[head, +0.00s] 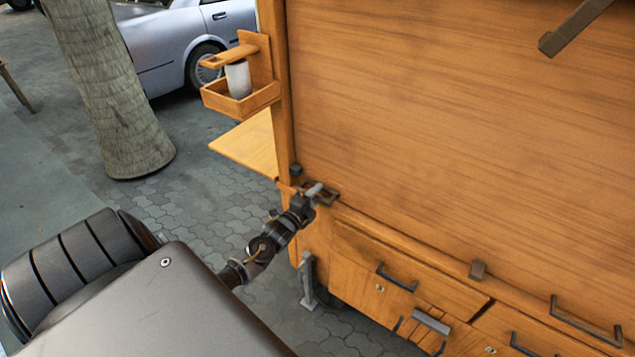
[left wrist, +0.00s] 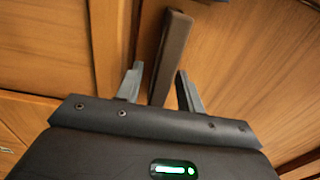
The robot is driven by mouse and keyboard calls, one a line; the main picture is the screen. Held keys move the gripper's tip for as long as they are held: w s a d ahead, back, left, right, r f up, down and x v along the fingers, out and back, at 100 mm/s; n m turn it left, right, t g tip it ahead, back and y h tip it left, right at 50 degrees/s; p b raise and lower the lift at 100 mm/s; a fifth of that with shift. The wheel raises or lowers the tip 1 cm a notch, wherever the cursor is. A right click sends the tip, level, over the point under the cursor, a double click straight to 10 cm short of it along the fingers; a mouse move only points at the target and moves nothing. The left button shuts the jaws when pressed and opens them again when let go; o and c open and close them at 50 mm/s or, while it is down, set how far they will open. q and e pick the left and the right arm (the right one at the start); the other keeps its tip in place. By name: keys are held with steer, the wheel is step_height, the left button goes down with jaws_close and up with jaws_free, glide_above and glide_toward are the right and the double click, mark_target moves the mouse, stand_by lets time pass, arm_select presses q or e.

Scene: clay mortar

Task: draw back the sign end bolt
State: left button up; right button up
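A small dark metal fitting (head: 329,197), which looks like the end bolt, sits on the wooden ledge at the panel's lower left corner. My left gripper (head: 314,190) reaches it from the lower left and partly hides it. In the left wrist view, a dark brown bar (left wrist: 172,50) stands between the two grey fingers of my left gripper (left wrist: 160,85). The fingers are apart, with a visible gap to the bar's left side. I cannot tell whether the right finger touches it. My right gripper is not in view.
The large wooden panel (head: 450,120) rises above drawers with dark handles (head: 397,277). A wooden box (head: 240,102) with a pale cup (head: 238,79) hangs at the left post. A dark bar (head: 575,25) juts out at upper right. A tree trunk (head: 105,90) stands at left.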

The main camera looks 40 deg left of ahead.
arm_select(q)
steer(key=s+d+b, duration=0.1)
steer(key=s, duration=0.8)
steer(key=shift+s+b, duration=0.35)
steer(key=shift+s, duration=0.05)
steer(key=s+d+f+n+g, duration=0.1)
steer(key=s+f+n+g, duration=0.3)
steer(key=f, duration=0.6)
steer(key=s+f+n+g, duration=0.25)
steer(key=s+f, duration=0.35)
steer(key=f, duration=0.5)
steer(key=s+d+f+n+g, duration=0.1)
steer(key=s+f+n+g, duration=0.2)
steer(key=s+f+n, duration=0.5)
steer(key=s+d+f+g, duration=0.2)
steer(key=s+d+f, duration=0.3)
steer(key=s, duration=0.2)
steer(key=s+d+f+g+h, duration=0.1)
steer(key=s+d+f+g, duration=0.2)
steer(key=s+d+f, duration=0.2)
steer(key=s+d+f+g, duration=0.2)
steer(key=s+d+f, duration=0.3)
steer(key=s, duration=0.6)
steer(key=shift+f+h, duration=0.4)
steer(key=shift+f, duration=0.15)
